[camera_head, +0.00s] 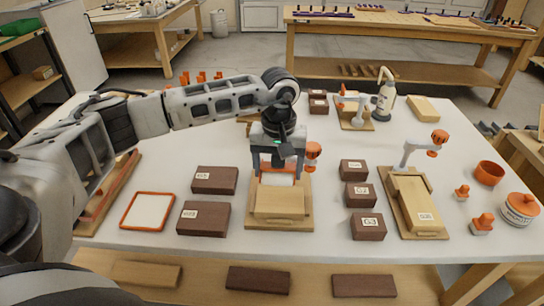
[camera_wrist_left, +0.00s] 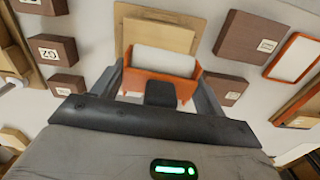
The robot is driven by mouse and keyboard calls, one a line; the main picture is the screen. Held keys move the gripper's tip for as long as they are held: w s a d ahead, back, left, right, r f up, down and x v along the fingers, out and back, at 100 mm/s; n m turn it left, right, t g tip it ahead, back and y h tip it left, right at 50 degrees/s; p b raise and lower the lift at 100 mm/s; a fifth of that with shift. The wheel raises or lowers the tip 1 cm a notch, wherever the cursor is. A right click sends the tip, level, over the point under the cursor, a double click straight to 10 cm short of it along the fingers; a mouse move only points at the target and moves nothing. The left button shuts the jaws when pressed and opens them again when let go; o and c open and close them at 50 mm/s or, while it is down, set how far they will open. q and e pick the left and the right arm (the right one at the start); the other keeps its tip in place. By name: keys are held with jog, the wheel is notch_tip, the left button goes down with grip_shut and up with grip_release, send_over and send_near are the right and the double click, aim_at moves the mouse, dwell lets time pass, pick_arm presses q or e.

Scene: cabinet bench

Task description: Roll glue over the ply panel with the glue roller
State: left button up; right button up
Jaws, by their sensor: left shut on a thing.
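My left gripper (camera_head: 278,163) is shut on the glue roller, which has an orange frame and a white roller (camera_head: 277,179). The left wrist view shows the orange frame (camera_wrist_left: 150,77) and white roller (camera_wrist_left: 165,62) between the fingers. The tan ply panel (camera_head: 280,207) lies on a wooden base board (camera_head: 265,223) below and in front of the gripper; it also shows in the left wrist view (camera_wrist_left: 155,38). The roller is over the panel's far part; I cannot tell whether it touches. My right gripper is not in view.
An orange-rimmed tray with a white inside (camera_head: 148,211) lies left. Dark blocks flank the board: two left (camera_head: 203,218), several right (camera_head: 368,226). A second board with an orange-knobbed clamp (camera_head: 420,205) stands further right, near an orange bowl (camera_head: 489,173) and a labelled jar (camera_head: 519,209).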

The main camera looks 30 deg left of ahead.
pick_arm(q)
jog(key=shift+w+a+f+n, duration=0.1)
jog(key=shift+w+a+n, duration=0.05)
jog(key=shift+a, duration=0.2)
jog(key=shift+w+a+f+n, duration=0.1)
jog(key=shift+a+n, duration=0.05)
jog(key=shift+a, duration=0.2)
jog(key=shift+a+f, duration=0.1)
jog(key=shift+f, duration=0.05)
jog(key=shift+f+b, duration=0.8)
jog(key=shift+f, duration=0.15)
jog(key=shift+f+b, duration=0.55)
jog(key=shift+f, duration=0.4)
jog(key=shift+w+f+b, duration=0.1)
jog(key=shift+f+b, duration=0.3)
jog(key=shift+f, duration=0.3)
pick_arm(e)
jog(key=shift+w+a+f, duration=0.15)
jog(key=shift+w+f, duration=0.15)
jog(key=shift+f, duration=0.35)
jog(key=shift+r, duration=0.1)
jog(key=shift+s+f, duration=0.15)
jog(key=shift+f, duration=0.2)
